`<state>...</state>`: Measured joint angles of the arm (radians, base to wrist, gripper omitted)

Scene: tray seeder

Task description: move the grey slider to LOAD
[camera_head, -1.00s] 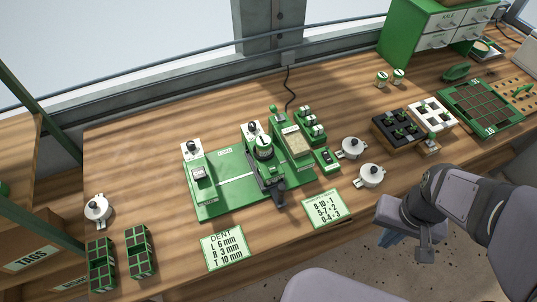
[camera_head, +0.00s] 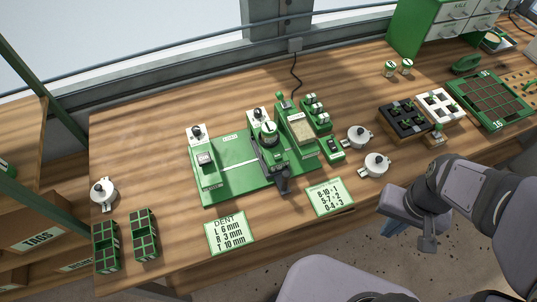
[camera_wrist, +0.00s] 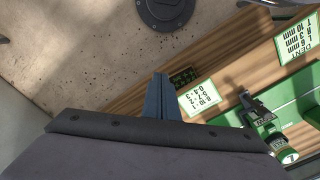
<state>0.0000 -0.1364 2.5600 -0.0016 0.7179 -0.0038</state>
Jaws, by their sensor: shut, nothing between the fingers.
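A small grey block with a light top (camera_head: 205,159), which looks like the grey slider, sits on the left part of the green seeder plate (camera_head: 232,183). A dark carriage (camera_head: 275,165) with a green and white numbered cylinder (camera_head: 269,132) stands on the plate's right part. Small lettering is on the plate, but I cannot read LOAD there. My gripper is shut and empty, its blue fingers (camera_wrist: 160,100) together in the wrist view. It hangs in front of the bench, right of the seeder and well apart from it.
A DENT card (camera_head: 230,232) and a number card (camera_head: 328,197) lie in front of the seeder. White lidded pots (camera_head: 376,165) stand to its right, black and white trays (camera_head: 405,122) beyond. Green gridded boxes (camera_head: 144,235) stand at left. Bare wood lies left of the seeder.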

